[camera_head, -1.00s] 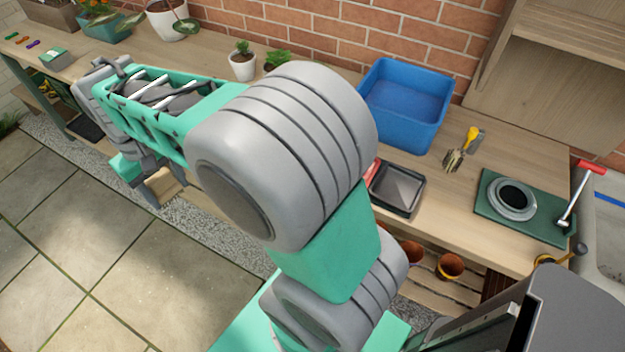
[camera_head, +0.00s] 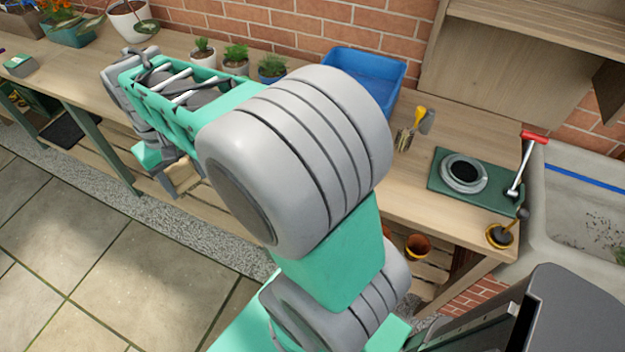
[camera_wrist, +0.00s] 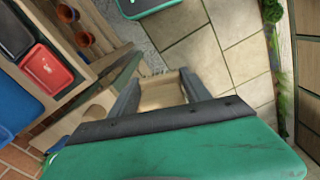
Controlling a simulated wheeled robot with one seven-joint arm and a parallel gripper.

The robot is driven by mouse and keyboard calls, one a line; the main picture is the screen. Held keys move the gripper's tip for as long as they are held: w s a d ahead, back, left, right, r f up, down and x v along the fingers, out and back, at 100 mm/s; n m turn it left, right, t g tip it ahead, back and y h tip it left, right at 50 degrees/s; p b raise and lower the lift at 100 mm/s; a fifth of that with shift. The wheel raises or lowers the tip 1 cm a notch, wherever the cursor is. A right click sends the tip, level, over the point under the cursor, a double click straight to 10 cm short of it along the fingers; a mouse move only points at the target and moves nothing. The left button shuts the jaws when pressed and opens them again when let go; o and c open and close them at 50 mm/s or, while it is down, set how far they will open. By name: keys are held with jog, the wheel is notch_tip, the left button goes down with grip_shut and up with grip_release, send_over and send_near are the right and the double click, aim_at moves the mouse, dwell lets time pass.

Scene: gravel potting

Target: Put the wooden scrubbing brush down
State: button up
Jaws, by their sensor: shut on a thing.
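The wooden scrubbing brush (camera_wrist: 162,92) is a pale wooden block between the two grey fingers of my gripper (camera_wrist: 160,88) in the wrist view. My gripper is shut on it. In the head view a small tan part of the brush (camera_head: 184,181) shows below the grey fingers of my gripper (camera_head: 178,172), near the front edge of the workbench (camera_head: 455,130). In the wrist view, paving lies beyond the brush. Most of the brush is hidden by the fingers and wrist. Its height relative to the bench top is hard to tell.
My arm blocks the bench's middle. The wrist view shows a red tray (camera_wrist: 47,70) and a black tray (camera_wrist: 14,35).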

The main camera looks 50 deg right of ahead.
jog(key=s+d+m, duration=0.6)
jog(key=s+d, duration=0.5)
jog(key=d, duration=0.5)
jog(key=s+d+f+m, duration=0.1)
jog(key=s+d+m, duration=0.25)
jog(key=s, duration=0.75)
jog(key=s+d+f+m, duration=0.15)
jog(key=s+m, duration=0.35)
jog(key=s, duration=0.6)
jog(key=d+f, duration=0.3)
jog(key=d, duration=0.2)
jog(key=d+f+p, duration=0.1)
jog(key=d+f, duration=0.2)
jog(key=d, duration=0.1)
jog(key=d+f+p, duration=0.1)
jog(key=d+f, duration=0.2)
jog(key=d, duration=0.2)
jog(key=shift+s+d, duration=0.2)
jog(key=shift+d, duration=0.1)
notch_tip(320, 180, down, 3)
jog(key=shift+r+p, duration=0.1)
jog(key=shift+p, duration=0.55)
jog(key=shift+d+f, duration=0.1)
jog(key=shift+f, duration=0.2)
jog(key=shift+f, duration=0.1)
